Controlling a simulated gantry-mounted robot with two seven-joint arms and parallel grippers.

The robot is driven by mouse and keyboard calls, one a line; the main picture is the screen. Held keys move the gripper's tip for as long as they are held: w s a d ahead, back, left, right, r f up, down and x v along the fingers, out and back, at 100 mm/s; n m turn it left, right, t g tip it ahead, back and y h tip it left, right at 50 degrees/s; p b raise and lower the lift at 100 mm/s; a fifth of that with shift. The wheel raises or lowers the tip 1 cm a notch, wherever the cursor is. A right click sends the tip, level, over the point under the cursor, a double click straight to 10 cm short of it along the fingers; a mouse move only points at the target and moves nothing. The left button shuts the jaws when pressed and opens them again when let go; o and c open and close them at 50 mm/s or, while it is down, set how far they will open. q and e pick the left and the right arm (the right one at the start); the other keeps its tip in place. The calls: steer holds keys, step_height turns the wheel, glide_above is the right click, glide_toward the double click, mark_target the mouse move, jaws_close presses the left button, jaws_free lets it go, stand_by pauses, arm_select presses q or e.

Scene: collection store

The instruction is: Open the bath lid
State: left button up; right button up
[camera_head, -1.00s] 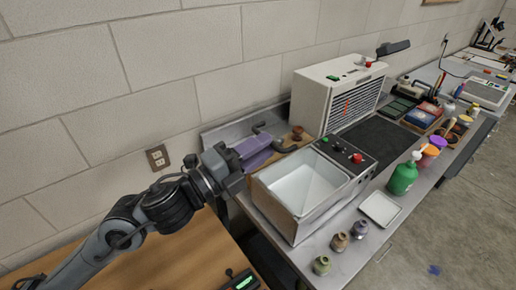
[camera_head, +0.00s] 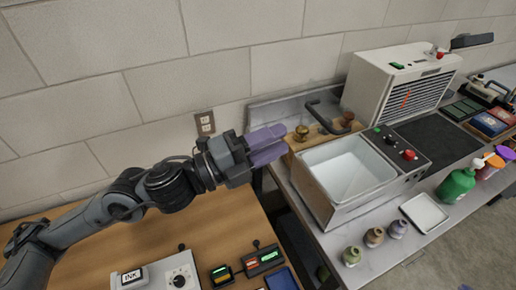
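The bath (camera_head: 322,196) is a boxy metal tank on the bench. Its white basin (camera_head: 345,172) shows uncovered, and its control panel (camera_head: 397,152) has red and green knobs. A dark bent handle (camera_head: 325,117) stands upright behind the basin's far edge, beside brown knobs on a wooden strip. I cannot tell clearly whether this handle belongs to a raised lid. My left gripper (camera_head: 270,145), with purple fingers, is left of the bath and in front of the wall, apart from the handle. Nothing shows between its fingers, but their gap is unclear. My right gripper is not in view.
A white vented machine (camera_head: 405,85) stands behind the bath. Small jars (camera_head: 373,237), a white tray (camera_head: 424,212) and a green bottle (camera_head: 456,186) stand at the front and right. A wooden table (camera_head: 215,225) with small devices is at left, with a gap before the bench.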

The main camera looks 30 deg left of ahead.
arm_select(q)
steer(key=shift+v, duration=1.45)
